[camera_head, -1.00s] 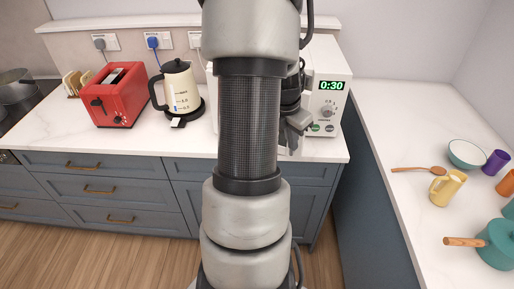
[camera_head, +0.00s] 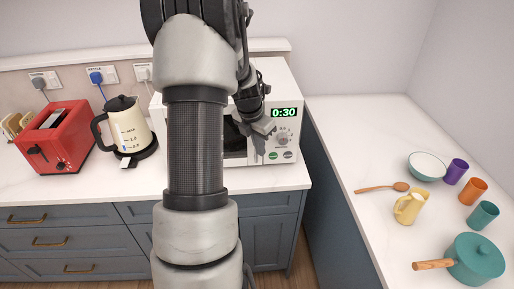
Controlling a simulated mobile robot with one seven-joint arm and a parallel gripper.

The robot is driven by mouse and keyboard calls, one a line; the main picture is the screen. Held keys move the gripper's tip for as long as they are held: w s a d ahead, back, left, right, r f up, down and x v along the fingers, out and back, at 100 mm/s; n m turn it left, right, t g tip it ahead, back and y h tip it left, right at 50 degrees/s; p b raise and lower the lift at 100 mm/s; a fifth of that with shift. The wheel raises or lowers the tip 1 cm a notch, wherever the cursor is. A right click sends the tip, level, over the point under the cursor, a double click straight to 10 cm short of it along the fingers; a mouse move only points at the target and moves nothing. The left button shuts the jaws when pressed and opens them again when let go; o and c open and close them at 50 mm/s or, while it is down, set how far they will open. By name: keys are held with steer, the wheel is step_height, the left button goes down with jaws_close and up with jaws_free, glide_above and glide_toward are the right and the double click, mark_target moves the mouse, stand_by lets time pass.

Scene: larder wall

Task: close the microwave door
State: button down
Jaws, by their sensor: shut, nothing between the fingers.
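The white microwave (camera_head: 285,174) stands on the back counter, its green display reading 0:30. My arm crosses in front of it and hides much of its front. A strip of its dark door window (camera_head: 234,143) shows between my arm and my gripper. How far the door stands open cannot be told.
A cream kettle (camera_head: 130,130) and a red toaster (camera_head: 55,140) stand left of the microwave. On the right counter are a teal pot (camera_head: 478,257), a yellow jug (camera_head: 409,208), a wooden spoon (camera_head: 385,187), a bowl (camera_head: 427,167) and cups. The right counter's far part is clear.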

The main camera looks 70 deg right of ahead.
steer(key=shift+w+d+r, duration=0.2)
steer(key=shift+d, duration=0.05)
steer(key=v, duration=1.7)
steer(key=shift+s+a, duration=0.2)
steer(key=shift+w+r, duration=0.1)
